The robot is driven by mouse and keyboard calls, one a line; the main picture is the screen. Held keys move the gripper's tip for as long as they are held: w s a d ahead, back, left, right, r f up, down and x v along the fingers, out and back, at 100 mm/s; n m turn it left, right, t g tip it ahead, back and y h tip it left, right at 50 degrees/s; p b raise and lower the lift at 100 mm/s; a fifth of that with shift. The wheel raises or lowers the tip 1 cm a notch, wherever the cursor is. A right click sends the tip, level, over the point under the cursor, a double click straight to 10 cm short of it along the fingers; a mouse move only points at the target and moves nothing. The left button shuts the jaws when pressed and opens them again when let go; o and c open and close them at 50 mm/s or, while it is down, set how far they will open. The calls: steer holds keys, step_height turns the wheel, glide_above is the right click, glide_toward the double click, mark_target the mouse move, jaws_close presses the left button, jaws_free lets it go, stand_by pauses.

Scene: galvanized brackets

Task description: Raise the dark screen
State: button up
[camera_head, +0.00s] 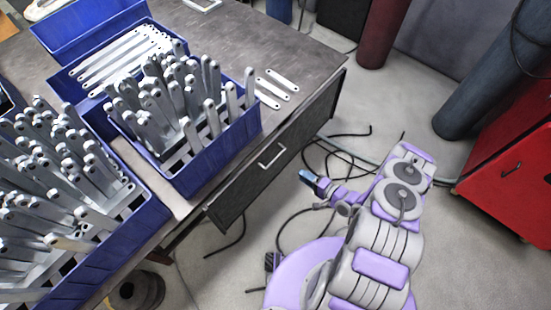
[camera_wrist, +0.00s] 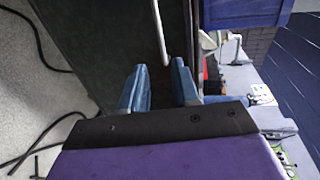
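I see no clear dark screen on the table. A dark upright panel (camera_head: 342,16) stands at the top edge of the head view, cut off, and I cannot tell if it is a screen. My gripper (camera_head: 314,182) is low in front of the table's dark drawer (camera_head: 245,188), right of its pale handle (camera_head: 271,156). In the wrist view my gripper (camera_wrist: 159,85) has its two blue fingers apart with nothing between them. The handle (camera_wrist: 158,28) shows beyond the fingertips there, apart from them.
Blue bins (camera_head: 188,182) full of galvanized brackets crowd the table's left side. Several flat brackets (camera_head: 277,87) lie near the table's right edge (camera_head: 331,88). Cables (camera_head: 345,135) cross the floor. Gas cylinders (camera_head: 383,30) and a red cabinet (camera_head: 512,150) stand right. Some floor is open.

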mark_target(276, 158)
steer(key=shift+b+x, duration=1.9)
steer(key=shift+x, duration=6.05)
steer(key=shift+w, duration=0.1)
jaws_close()
